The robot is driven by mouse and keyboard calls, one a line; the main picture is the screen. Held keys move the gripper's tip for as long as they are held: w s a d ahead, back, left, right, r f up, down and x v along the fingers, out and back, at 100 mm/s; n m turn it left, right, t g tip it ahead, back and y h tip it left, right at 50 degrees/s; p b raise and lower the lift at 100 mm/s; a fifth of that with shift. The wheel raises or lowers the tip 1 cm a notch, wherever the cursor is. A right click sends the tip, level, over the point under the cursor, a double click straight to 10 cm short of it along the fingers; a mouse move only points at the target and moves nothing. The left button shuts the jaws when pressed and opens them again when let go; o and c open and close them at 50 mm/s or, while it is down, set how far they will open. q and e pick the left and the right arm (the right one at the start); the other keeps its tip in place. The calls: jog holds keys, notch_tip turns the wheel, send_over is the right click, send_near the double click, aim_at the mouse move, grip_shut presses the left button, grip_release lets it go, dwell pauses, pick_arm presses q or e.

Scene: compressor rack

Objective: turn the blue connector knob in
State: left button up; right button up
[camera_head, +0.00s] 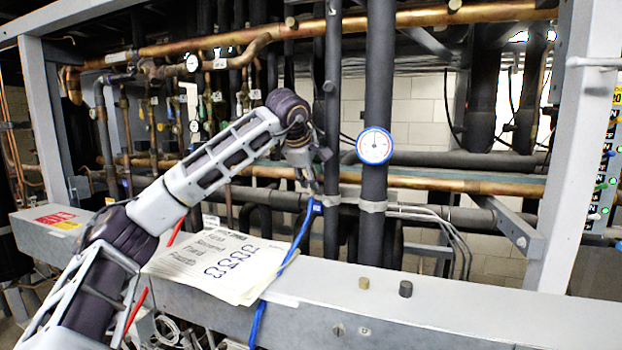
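A small blue connector (317,207) sits in front of the dark vertical pipes, a little right of the picture's middle. I take it to be the blue connector knob, but it is too small to show how far in it is turned. A blue cable (291,254) runs from near it down over the grey beam. My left gripper (312,186) points down just above the connector. Its fingers are small and dark against the pipes, so I cannot tell whether they touch the connector or how far apart they are. My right gripper is not in view.
A blue-rimmed gauge (375,146) is on the thick pipe to the right. Papers (221,264) lie on the grey beam (460,308), with two small knobs farther right. Copper pipes (440,183) cross behind. The beam's right part is mostly clear.

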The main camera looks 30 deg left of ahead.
pick_arm(q)
jog(key=shift+n, duration=0.4)
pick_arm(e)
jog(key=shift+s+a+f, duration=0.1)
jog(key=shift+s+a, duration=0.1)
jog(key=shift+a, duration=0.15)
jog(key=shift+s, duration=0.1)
pick_arm(q)
grip_shut()
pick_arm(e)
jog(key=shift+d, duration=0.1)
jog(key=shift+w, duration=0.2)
pick_arm(q)
jog(key=shift+p, duration=0.35)
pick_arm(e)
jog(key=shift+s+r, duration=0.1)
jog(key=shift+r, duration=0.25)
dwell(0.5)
pick_arm(q)
jog(key=shift+f, duration=0.1)
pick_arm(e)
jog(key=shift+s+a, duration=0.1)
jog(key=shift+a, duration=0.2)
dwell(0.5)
